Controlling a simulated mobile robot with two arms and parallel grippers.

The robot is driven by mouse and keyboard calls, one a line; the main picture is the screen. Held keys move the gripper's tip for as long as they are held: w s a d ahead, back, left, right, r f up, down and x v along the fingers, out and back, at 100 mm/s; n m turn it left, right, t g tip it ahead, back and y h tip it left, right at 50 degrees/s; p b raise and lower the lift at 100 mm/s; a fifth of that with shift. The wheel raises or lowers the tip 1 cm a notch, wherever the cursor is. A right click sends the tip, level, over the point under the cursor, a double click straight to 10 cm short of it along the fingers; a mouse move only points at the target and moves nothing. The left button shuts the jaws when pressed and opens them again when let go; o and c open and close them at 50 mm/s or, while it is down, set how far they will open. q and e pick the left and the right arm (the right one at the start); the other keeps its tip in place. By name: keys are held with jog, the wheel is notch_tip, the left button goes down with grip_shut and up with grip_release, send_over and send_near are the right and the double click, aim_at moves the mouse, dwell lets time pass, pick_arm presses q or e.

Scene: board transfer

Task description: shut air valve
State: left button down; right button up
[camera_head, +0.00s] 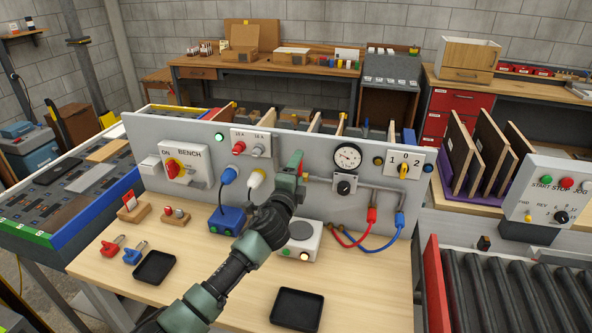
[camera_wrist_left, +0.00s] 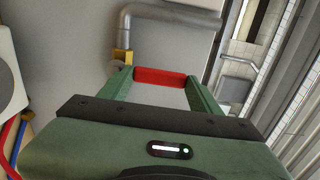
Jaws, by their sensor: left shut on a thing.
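The air valve has a red lever handle (camera_wrist_left: 160,77) and a brass-coloured body (camera_wrist_left: 122,57) on a grey pipe (camera_wrist_left: 126,25). In the left wrist view my left gripper (camera_wrist_left: 160,82) has its green fingers on both ends of the red handle, shut on it. In the head view the left gripper (camera_head: 290,174) reaches up to the grey panel (camera_head: 316,215), left of the pressure gauge (camera_head: 347,157). A little red shows at its fingers there; the gripper hides most of the valve. My right gripper is not in view.
Right of the gripper are a black knob (camera_head: 344,187) and a selector switch (camera_head: 404,170). Red and blue hoses (camera_head: 372,214) hang below. Left are a rotary switch (camera_head: 173,168) and plugs (camera_head: 228,175). Black trays (camera_head: 155,267) and padlocks (camera_head: 133,255) lie on the bench.

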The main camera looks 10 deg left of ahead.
pick_arm(q)
jog(key=shift+f, duration=0.15)
jog(key=c, duration=0.6)
grip_release()
jog(key=shift+c, duration=0.2)
jog(key=o, duration=0.3)
jog(key=shift+d, duration=0.1)
jog(key=shift+s, duration=0.15)
jog(key=s+b, duration=0.1)
jog(key=s, duration=0.6)
jog(key=shift+s, duration=0.3)
